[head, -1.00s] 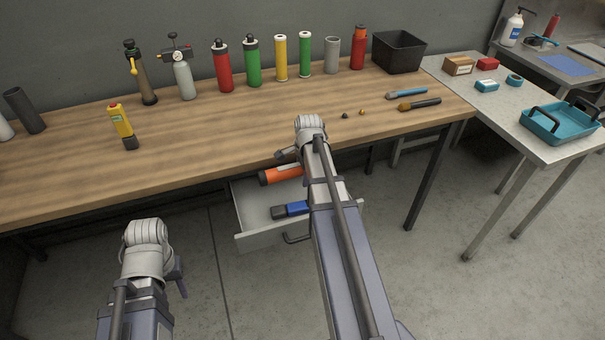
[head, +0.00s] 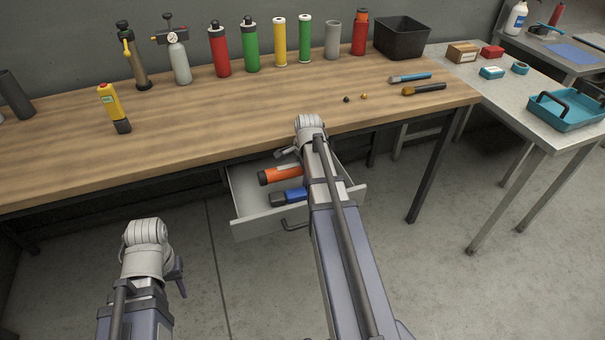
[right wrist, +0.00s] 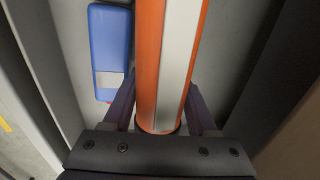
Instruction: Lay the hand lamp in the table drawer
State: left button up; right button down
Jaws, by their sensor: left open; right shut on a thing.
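The hand lamp, an orange tube (head: 279,175) with a pale strip along it, is at the open table drawer (head: 255,228). In the right wrist view the lamp (right wrist: 150,60) runs between the fingers of my right gripper (right wrist: 160,105), which is shut on it. The lamp is over or inside the drawer; I cannot tell whether it touches the floor of it. My right gripper (head: 287,153) is mostly hidden by its arm in the head view. My left gripper (head: 178,276) is open and empty, low at the left, away from the table; its fingers barely show.
A blue thing (head: 289,196) with a grey panel lies in the drawer, beside the lamp. Several cylinders and a black bin (head: 401,38) line the back. Two brushlike tools lie at the right.

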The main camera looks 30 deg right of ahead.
jog(key=shift+c, duration=0.6)
grip_release()
jog(key=r+p, duration=0.2)
jog(key=s+r+p, duration=0.1)
jog(key=r+p, duration=0.4)
jog(key=shift+s+a+r+p, duration=0.2)
jog(key=shift+s+r+p, duration=0.05)
jog(key=shift+r+p, duration=0.15)
jog(key=shift+f, duration=0.1)
